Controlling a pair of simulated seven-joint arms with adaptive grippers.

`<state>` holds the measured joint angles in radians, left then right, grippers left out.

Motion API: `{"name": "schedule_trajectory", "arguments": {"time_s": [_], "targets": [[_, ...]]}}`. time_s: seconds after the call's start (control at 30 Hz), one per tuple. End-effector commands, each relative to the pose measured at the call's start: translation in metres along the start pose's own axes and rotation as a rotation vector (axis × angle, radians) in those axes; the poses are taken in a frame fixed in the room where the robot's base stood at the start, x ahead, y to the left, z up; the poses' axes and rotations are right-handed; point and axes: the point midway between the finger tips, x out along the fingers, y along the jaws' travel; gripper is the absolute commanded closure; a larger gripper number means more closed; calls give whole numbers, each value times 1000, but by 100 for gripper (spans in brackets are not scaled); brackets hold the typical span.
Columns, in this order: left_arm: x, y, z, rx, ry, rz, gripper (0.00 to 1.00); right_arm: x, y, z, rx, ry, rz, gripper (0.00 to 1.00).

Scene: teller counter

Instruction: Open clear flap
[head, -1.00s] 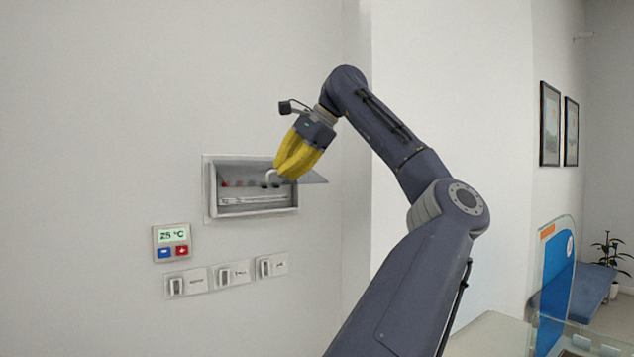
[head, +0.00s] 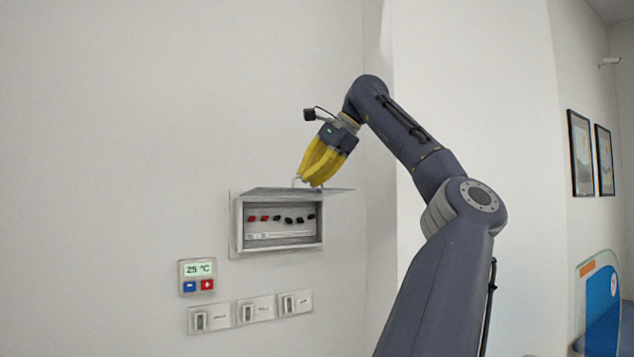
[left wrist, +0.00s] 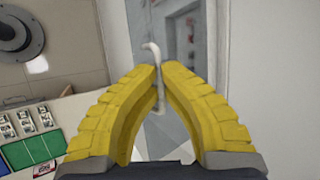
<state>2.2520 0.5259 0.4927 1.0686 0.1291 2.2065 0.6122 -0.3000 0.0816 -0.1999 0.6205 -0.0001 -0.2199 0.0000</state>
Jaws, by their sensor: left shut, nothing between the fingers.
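The clear flap (head: 335,190) of the wall box (head: 238,225) is raised. It sticks out roughly level from the box's top edge, and the row of switches inside shows uncovered. A pale hooked handle (head: 296,181) on the flap shows beside my fingertips. My left gripper (head: 312,184) points down at the flap, its yellow fingers shut with nothing between them. In the left wrist view the fingertips (left wrist: 160,68) meet close to the hooked handle (left wrist: 151,57), which is partly hidden behind them. I cannot tell whether they touch it. My right gripper is not in view.
A thermostat (head: 197,276) and several wall switches (head: 255,308) sit below the box. A wall corner stands just right of it. A blue panel (head: 602,305) is at far right. In the left wrist view, a counter with small trays (left wrist: 35,120) and a green pad (left wrist: 27,150) lies left.

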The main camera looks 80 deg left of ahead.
Motion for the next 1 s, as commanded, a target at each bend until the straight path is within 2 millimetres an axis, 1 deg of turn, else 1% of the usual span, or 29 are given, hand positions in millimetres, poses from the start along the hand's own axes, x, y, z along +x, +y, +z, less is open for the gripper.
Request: {"name": "schedule_trajectory", "arguments": {"time_s": [0.4,0.6,0.67,0.9,1.0], "targets": [[2,-2,2,-3,-1,3,100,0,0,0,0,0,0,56],[2,-2,2,-2,-1,3,77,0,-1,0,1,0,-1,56],[2,-2,1,-2,-1,2,71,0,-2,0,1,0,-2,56],[0,-1,1,-2,0,1,71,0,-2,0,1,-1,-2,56],[-4,-2,1,-1,1,1,71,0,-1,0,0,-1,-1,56]]}}
